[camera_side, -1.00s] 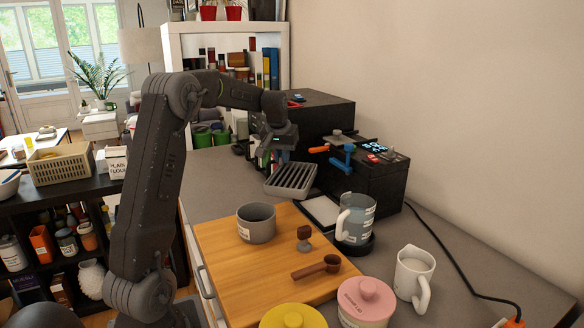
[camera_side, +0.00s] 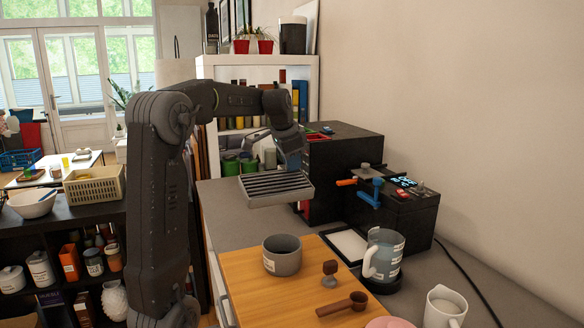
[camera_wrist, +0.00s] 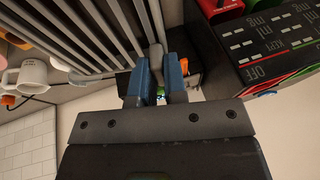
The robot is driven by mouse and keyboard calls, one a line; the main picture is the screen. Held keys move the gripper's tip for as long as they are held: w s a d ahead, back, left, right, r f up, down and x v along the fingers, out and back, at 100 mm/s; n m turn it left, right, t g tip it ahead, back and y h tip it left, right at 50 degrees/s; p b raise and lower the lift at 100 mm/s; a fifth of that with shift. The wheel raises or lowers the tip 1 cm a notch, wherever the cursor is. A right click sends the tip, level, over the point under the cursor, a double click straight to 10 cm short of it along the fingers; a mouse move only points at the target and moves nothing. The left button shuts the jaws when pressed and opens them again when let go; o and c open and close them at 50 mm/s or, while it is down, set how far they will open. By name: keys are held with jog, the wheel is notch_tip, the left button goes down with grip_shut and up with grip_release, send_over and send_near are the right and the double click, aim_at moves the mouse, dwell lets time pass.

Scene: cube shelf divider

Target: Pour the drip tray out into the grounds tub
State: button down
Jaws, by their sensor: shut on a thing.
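The drip tray (camera_side: 278,198), grey with dark slats, is held in the air, roughly level and right way up. My gripper (camera_side: 291,160) is shut on the tray's edge. In the wrist view the blue fingers of my gripper (camera_wrist: 160,75) close on a tab beside the tray's slats (camera_wrist: 75,30). The grounds tub (camera_side: 282,262), a round grey pot with a pale label, stands upright on the wooden board. In the side view the tray hangs above and beyond the tub. The slats hide what the tray holds, and the tub's bottom is hidden.
The black coffee machine (camera_side: 395,215) stands right of the tray, with a white pad (camera_side: 347,246) before it. A glass jug (camera_side: 383,257), a tamper (camera_side: 329,272) and a brown scoop (camera_side: 343,304) are right of the tub. A white mug (camera_side: 444,310) stands front right.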

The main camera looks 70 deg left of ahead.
aim_at(305, 188)
jog(key=y, duration=0.1)
jog(key=d+r+y, duration=0.1)
jog(key=y, duration=0.1)
jog(key=d+r+y, duration=0.1)
jog(key=shift+w+d+r+m, duration=0.15)
jog(key=shift+d+m, duration=0.1)
jog(key=shift+m, duration=0.15)
jog(key=d+y, duration=0.1)
jog(key=y, duration=0.1)
jog(key=d+y, duration=0.1)
jog(key=shift+d+r+m+t+y, duration=0.2)
jog(key=shift+d+m+t+y, duration=0.1)
jog(key=shift+y, duration=0.1)
jog(key=shift+d+f+y, duration=0.1)
jog(key=shift+d+y, duration=0.7)
jog(key=shift+y, duration=0.2)
jog(key=shift+d+f+m+y, duration=0.15)
jog(key=shift+d+m+y, duration=0.25)
jog(key=shift+d+y, duration=0.25)
jog(key=d+f+m+t+y, duration=0.3)
jog(key=d+y, duration=0.3)
jog(key=y, duration=0.3)
jog(key=shift+d+f+m+t, duration=0.35)
jog(key=shift+f+t, duration=0.25)
jog(key=shift+t, duration=0.1)
